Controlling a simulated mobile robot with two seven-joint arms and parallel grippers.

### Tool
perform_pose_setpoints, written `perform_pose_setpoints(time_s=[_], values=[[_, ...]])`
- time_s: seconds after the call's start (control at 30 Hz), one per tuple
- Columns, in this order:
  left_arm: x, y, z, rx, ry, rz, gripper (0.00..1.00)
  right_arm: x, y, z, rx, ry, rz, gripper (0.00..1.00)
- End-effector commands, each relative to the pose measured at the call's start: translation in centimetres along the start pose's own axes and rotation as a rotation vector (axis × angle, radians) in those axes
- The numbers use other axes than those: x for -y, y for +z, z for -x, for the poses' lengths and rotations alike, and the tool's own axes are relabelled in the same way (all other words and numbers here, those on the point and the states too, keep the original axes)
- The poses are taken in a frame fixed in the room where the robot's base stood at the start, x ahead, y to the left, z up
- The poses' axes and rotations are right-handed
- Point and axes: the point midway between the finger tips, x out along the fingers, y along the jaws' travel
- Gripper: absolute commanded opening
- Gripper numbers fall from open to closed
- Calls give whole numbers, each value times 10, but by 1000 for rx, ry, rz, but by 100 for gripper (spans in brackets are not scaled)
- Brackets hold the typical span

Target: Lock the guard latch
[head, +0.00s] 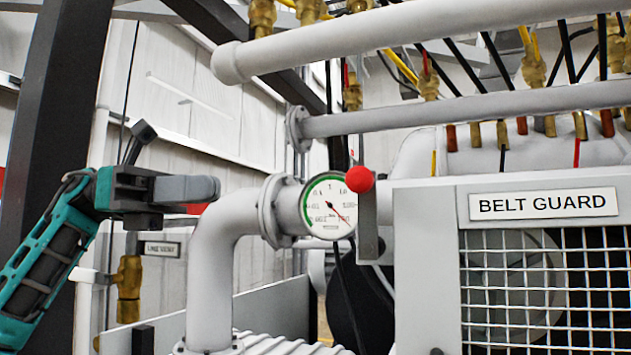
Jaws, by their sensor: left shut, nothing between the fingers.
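The belt guard (428,270) is a pale grey housing with a wire mesh front (545,290) and a "BELT GUARD" plate (543,204), at the right of the head view. What appears to be its latch is a flat grey bar (368,228) with a red ball knob (360,179) at its top. The bar looks upright beside the guard's left edge. My left gripper (212,189) is left of the knob, well apart from it. Its grey fingers are shut, empty and point right. My right gripper is out of view.
A round pressure gauge (329,206) and a flanged elbow pipe (212,270) stand between my left gripper and the knob. Thick grey pipes (400,30) cross above. A brass valve (129,285) with a small label hangs at lower left.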

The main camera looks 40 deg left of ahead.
Motion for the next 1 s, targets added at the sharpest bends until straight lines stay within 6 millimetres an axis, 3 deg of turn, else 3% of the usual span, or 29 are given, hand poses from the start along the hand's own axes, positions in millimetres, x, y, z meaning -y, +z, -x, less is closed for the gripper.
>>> perform_pose_setpoints(time_s=[0.17, 0.7, 1.0], values=[[0, 0, -16, -2, -2, 1, 0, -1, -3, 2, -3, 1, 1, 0], [1, 4, -121, 0, -4, 1, 0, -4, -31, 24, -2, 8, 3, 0], [0, 0, -140, 1, -1, 2, 0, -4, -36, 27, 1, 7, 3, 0]])
